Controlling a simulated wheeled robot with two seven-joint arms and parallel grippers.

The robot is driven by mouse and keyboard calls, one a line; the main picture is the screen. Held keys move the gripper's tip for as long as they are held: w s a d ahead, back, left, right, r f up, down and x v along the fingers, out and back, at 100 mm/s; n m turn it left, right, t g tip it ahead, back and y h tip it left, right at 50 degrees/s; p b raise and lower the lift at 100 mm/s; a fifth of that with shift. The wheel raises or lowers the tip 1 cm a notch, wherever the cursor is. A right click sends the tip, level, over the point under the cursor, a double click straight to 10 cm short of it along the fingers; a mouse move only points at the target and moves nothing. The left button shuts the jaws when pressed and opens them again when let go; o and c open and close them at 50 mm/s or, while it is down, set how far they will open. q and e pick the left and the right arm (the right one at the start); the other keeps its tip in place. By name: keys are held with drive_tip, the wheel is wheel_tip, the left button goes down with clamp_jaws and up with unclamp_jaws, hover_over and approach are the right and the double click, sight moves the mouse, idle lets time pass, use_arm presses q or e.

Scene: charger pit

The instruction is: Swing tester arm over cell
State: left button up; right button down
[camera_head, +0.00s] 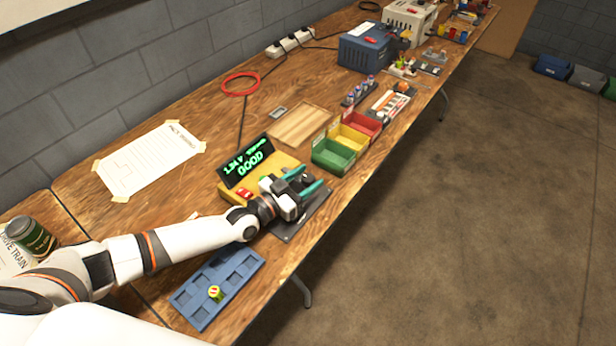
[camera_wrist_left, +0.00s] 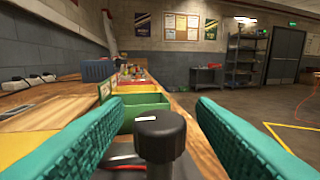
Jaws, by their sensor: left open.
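The yellow tester (camera_head: 235,190) stands on the bench with a dark display (camera_head: 246,161) showing green text that includes "GOOD". A dark grey plate (camera_head: 315,210) lies at its right side. My left gripper (camera_head: 305,182) is over the tester and plate, with its teal fingers apart. In the left wrist view a black knob (camera_wrist_left: 160,135) with a white mark stands between the two open fingers (camera_wrist_left: 160,125), and neither finger visibly touches it. The tester arm and any cell beneath are mostly hidden by my gripper in the head view. My right gripper is not in view.
A blue tray (camera_head: 240,262) with square pockets holds one yellow-green cell (camera_head: 215,293) near the bench's front edge. Green (camera_head: 333,156), yellow (camera_head: 348,138) and red (camera_head: 366,122) bins stand beyond the gripper. A wooden board (camera_head: 300,125) lies behind them.

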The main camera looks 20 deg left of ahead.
use_arm(q)
drive_tip(key=shift+w+d, duration=0.25)
drive_tip(key=shift+w, duration=0.2)
clamp_jaws()
